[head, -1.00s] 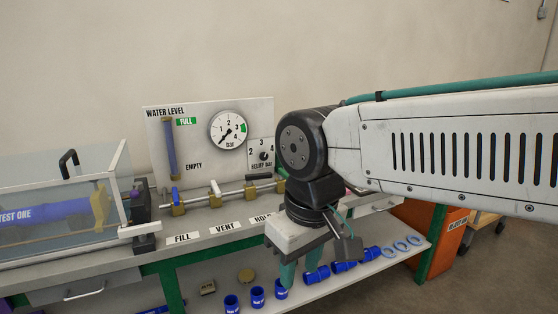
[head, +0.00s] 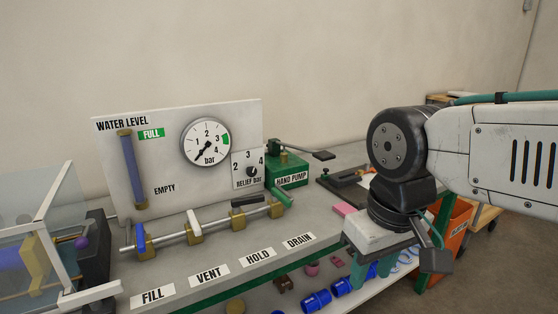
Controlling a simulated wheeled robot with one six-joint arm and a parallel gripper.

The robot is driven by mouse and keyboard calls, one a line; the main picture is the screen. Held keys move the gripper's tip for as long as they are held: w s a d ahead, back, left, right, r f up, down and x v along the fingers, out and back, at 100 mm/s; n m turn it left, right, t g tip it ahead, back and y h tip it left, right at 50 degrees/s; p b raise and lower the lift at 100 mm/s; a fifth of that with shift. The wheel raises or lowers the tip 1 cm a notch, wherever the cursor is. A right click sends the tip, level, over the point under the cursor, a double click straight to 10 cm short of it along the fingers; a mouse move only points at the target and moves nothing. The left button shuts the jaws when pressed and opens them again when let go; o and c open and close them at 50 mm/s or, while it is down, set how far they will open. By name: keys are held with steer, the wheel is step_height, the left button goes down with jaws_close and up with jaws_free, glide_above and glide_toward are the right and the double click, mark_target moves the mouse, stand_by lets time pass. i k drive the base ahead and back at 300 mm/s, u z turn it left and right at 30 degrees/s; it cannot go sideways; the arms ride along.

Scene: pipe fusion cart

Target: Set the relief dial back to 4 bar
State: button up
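The relief dial (head: 251,171) is a small black knob on the white panel (head: 215,120), under the figures 2, 3 and 4 and above the words RELIEF bar. It is too small to tell for sure which figure it points at. The round pressure gauge (head: 206,142) sits just left of it, its needle low at the left of the scale. My gripper (head: 372,270) hangs to the right of the panel and lower, over the bench's front edge, pointing down. Its teal fingers stand apart with nothing seen between them. It is well clear of the dial.
Below the panel runs a pipe with several valve handles, including a blue one (head: 140,238) and a black one (head: 252,201). A green hand pump (head: 288,170) stands right of the dial. A clear-walled box (head: 40,215) is at left. Blue fittings (head: 316,301) lie on the lower shelf.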

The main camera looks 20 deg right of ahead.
mark_target(252, 171)
steer(key=u, duration=0.1)
steer(key=i, duration=1)
steer(key=u, duration=0.65)
